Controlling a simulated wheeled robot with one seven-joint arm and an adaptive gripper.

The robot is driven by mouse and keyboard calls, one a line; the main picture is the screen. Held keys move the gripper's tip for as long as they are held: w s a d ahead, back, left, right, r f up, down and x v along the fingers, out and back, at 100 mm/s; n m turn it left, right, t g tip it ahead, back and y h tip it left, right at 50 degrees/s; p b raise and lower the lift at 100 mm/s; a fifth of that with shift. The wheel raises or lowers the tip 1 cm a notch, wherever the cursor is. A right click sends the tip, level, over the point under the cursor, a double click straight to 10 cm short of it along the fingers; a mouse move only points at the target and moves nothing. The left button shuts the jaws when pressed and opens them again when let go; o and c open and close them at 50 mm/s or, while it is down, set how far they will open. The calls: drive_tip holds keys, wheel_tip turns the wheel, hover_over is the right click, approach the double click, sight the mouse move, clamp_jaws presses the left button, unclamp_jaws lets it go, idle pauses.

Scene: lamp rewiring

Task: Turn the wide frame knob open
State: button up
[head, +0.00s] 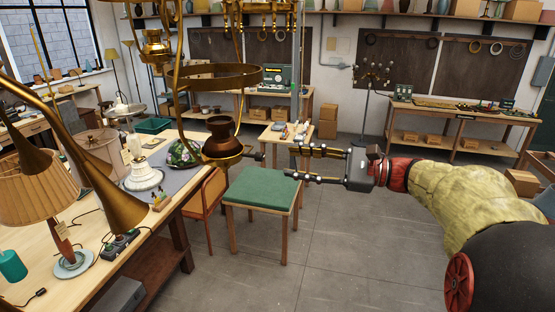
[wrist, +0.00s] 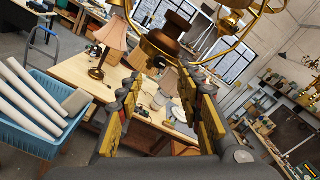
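A hanging brass frame (head: 215,78) with rings and a brown cup (head: 223,132) fills the upper left of the head view. It also shows at the top of the wrist view (wrist: 226,58). A small dark knob-like end (head: 257,156) sticks out to the right from the brass dish below the cup; I cannot tell for sure that it is the wide frame knob. My gripper (head: 292,164) is to its right, its two fingers spread apart and pointing left, with nothing between them. In the wrist view the fingers (wrist: 164,92) are also apart, with the frame beyond them.
Close on the left is a workbench (head: 95,240) with lamps, including a pleated shade (head: 40,188) and a brass horn (head: 115,200). A green-topped stool (head: 262,187) stands below my gripper. The floor (head: 340,240) to its right is clear.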

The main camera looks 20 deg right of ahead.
drive_tip(key=shift+v, duration=1.25)
drive_tip(key=shift+w, duration=0.1)
wheel_tip(320, 180, down, 11)
drive_tip(key=s+n+g+h, duration=0.1)
drive_tip(key=g+h, duration=0.1)
drive_tip(key=h, duration=0.2)
drive_tip(key=s+a+f+n+g+h+b, duration=0.25)
drive_tip(key=s+f+n+h+b, duration=0.45)
drive_tip(key=f, duration=0.8)
drive_tip(key=s+a+f+n+g+h+b, duration=0.1)
drive_tip(key=s+f+n+g+h+b, duration=0.3)
drive_tip(key=s+f+b, duration=0.9)
drive_tip(key=s+a+f+n+t+b, duration=0.1)
drive_tip(key=a+f+n+b, duration=0.2)
drive_tip(key=f+b, duration=0.1)
drive_tip(key=s+a+f+n+t+b, duration=0.1)
drive_tip(key=a+f+n+t+b, duration=0.1)
drive_tip(key=f+b, duration=0.3)
wheel_tip(320, 180, down, 2)
drive_tip(key=shift+s+a+f+n, duration=0.1)
drive_tip(key=shift+s+a+n, duration=0.05)
drive_tip(key=shift+a+n, duration=0.55)
